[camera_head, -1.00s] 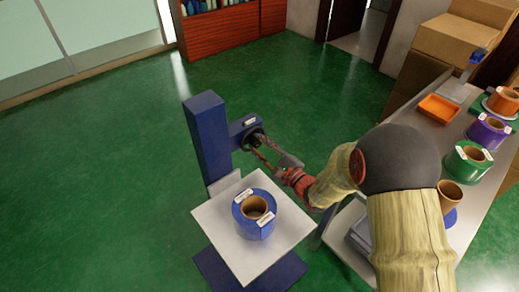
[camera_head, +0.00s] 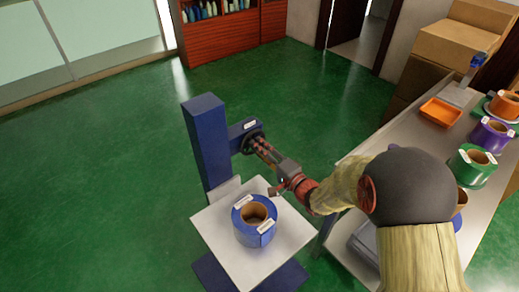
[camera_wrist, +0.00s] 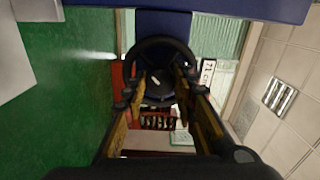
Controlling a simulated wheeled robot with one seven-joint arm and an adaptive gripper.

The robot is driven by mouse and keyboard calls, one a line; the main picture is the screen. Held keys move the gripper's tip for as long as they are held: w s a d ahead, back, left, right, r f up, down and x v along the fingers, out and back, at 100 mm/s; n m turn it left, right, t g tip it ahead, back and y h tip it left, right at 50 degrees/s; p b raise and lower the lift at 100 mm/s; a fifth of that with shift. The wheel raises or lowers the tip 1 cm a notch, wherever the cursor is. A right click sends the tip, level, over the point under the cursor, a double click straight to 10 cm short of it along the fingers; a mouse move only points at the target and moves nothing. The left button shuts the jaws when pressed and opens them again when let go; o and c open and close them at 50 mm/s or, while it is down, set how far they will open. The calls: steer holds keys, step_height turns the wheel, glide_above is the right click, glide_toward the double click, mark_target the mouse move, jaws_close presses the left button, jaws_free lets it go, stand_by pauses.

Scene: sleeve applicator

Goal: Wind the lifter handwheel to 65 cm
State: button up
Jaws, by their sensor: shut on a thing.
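The lifter is a blue column (camera_head: 207,140) with a white square platform (camera_head: 222,255). A blue roll (camera_head: 254,221) with white labels and a brown core stands on the platform. The dark handwheel (camera_wrist: 161,43) sits on the blue side arm of the lifter, facing the wrist camera. My gripper (camera_head: 260,146) reaches it from the right. In the wrist view my gripper (camera_wrist: 158,94) has one finger on each side of the handwheel and is shut on it. A white label (camera_wrist: 208,72) beside the wheel shows a number in cm, sideways and too small to read surely.
A metal table (camera_head: 397,155) on the right holds an orange tray (camera_head: 441,112) and orange, purple and green rolls (camera_head: 473,166). Cardboard boxes (camera_head: 455,43) stand behind it. The green floor left of the lifter is clear.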

steer(key=shift+f+n, duration=0.15)
steer(key=shift+n, duration=0.45)
steer(key=o, duration=1.2)
steer(key=shift+c, duration=0.2)
steer(key=v, duration=1.2)
